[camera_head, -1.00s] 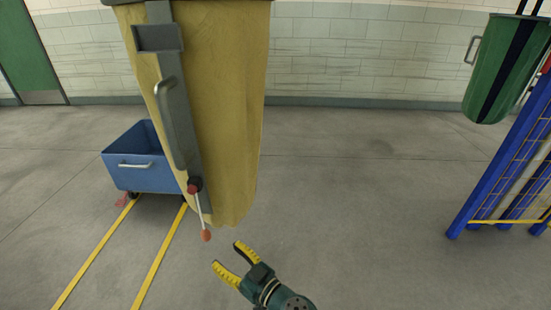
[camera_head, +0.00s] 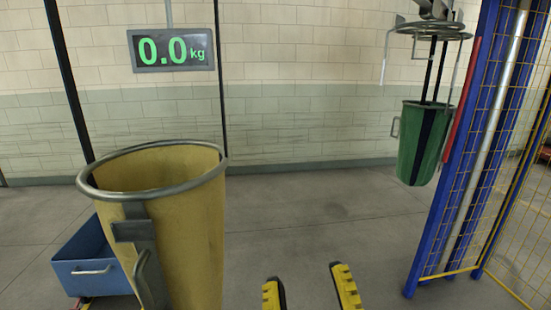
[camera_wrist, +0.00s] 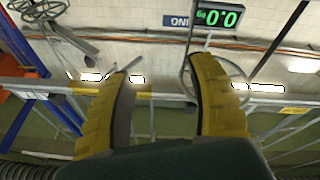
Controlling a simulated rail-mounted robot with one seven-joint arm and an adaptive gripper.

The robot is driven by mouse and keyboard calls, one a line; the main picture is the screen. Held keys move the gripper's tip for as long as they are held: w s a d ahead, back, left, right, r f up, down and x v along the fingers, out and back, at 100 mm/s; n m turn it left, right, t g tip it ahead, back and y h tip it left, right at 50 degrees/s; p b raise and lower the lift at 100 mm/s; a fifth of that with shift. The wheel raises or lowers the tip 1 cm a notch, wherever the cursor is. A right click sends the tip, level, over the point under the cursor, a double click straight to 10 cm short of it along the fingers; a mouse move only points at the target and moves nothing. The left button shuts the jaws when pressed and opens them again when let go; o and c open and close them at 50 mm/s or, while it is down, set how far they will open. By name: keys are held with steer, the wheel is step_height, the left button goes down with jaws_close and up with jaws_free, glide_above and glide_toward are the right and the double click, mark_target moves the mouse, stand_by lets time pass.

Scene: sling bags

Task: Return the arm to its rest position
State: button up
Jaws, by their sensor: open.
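My gripper (camera_head: 308,282) shows at the bottom middle of the head view, its two yellow ridged fingers pointing up and spread apart. Nothing is between them. In the wrist view the same fingers (camera_wrist: 160,95) stand wide apart and empty, with the wall and a tilted display behind. The rest of my arm is out of the head view. A yellow sling bag (camera_head: 190,240) with a metal ring rim hangs to the left of my gripper, apart from it. A grey handle and bracket show on its side.
A blue cart (camera_head: 82,268) stands behind the yellow bag at left. A scale display (camera_head: 172,49) reads 0.0 kg. A green bag (camera_head: 418,145) hangs at right beside a blue post and yellow mesh fence (camera_head: 448,180). Floor between the bags is clear.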

steer(key=s+d+r+m+t+h, duration=0.1)
steer(key=s+d+r+m+h, duration=0.1)
steer(key=s+d+m+h, duration=0.15)
step_height(320, 180, up, 38)
steer(key=m+p, duration=0.1)
steer(key=p, duration=3.7)
steer(key=shift+w+a+m, duration=0.2)
steer(key=shift+w+m, duration=0.05)
steer(key=shift+m, duration=0.1)
steer(key=shift+y, duration=0.25)
steer(key=shift+c, duration=0.2)
